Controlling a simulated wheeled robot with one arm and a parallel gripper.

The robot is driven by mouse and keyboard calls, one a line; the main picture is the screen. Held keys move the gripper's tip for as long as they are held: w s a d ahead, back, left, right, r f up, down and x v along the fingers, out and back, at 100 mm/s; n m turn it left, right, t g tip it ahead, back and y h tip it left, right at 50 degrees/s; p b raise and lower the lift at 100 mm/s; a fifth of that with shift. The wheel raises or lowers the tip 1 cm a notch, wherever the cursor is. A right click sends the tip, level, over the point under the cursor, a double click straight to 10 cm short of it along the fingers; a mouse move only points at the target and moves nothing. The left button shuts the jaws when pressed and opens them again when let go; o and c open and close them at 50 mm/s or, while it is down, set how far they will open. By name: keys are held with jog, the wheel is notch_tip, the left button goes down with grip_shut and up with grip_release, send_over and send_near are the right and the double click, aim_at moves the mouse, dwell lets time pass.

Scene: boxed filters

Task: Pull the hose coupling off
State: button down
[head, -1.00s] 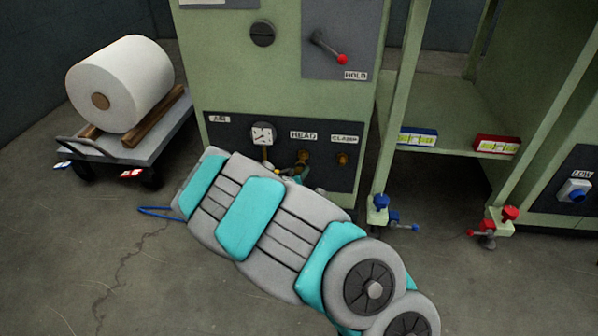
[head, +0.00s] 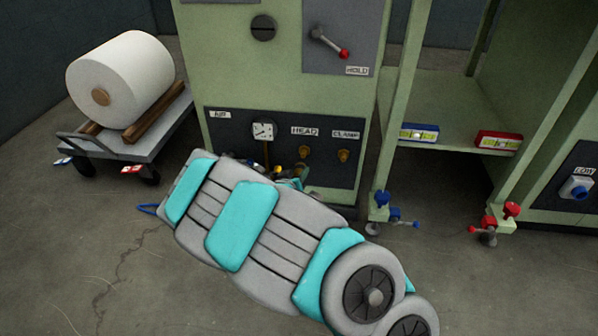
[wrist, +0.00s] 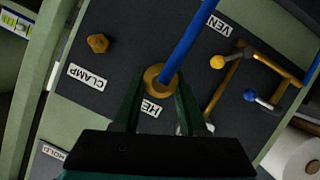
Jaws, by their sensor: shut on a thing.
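My gripper (wrist: 158,92) is shut on the brass hose coupling (wrist: 151,77) in the wrist view, with one dark green finger on each side. The blue hose (wrist: 184,44) runs up from the coupling. The HEAD label on the panel shows just below it, partly covered by a finger. In the head view the brass HEAD port (head: 305,152) shows on the dark panel. My gripper (head: 290,182) is just below it, mostly hidden behind my arm. The coupling looks in front of the port, but I cannot tell how wide any gap is.
The brass CLAMP port (head: 343,155) is right of HEAD, and the gauge (head: 263,131) is left. In the wrist view, yellow-tipped (wrist: 217,62) and blue-tipped (wrist: 250,95) valve handles lie right of the hose. A cart (head: 150,146) with a white roll stands left.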

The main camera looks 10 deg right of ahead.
jog(key=s+a, duration=0.2)
jog(key=s, duration=0.5)
jog(key=shift+a+b, duration=0.15)
jog(key=shift+b, duration=0.3)
